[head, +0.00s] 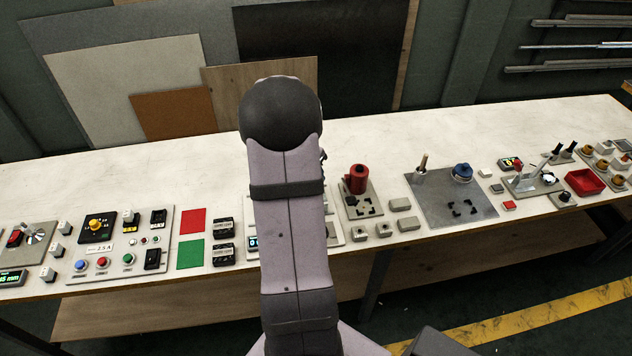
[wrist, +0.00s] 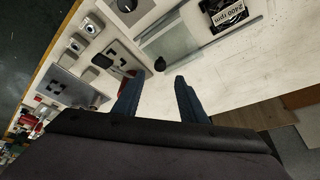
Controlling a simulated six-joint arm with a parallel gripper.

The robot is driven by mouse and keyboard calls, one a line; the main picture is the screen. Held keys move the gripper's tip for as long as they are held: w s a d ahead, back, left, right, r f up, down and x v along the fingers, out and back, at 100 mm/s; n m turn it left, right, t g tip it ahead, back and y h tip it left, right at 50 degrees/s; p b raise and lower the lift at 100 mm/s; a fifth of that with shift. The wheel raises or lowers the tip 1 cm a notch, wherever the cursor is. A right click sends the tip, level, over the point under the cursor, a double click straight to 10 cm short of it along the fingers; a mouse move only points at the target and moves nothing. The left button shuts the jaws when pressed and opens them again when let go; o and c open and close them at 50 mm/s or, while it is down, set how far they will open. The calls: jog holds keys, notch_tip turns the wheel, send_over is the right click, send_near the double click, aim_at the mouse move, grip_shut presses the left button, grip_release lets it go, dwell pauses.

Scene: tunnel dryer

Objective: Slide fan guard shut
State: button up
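In the wrist view, a pale grey-green flat panel (wrist: 181,42) in a light frame looks like the fan guard; I cannot tell how far it is slid. A small black knob (wrist: 160,64) shows at its lower edge. My gripper (wrist: 158,76) is open, its two dark blue fingers apart, with the knob showing between and just beyond the tips. I cannot tell whether they touch it. Nothing is held. In the head view my arm hides the gripper and most of this panel area.
A red cylinder (head: 356,179) stands on a plate right of my arm. Red (head: 192,221) and green (head: 190,254) squares and a switch panel (head: 118,246) lie left. The bench top (head: 190,172) behind is clear.

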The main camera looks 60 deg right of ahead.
jog(key=shift+p+x, duration=0.95)
jog(key=shift+x, duration=2.7)
jog(key=shift+c, duration=0.5)
grip_shut()
jog(key=shift+w+a, duration=0.1)
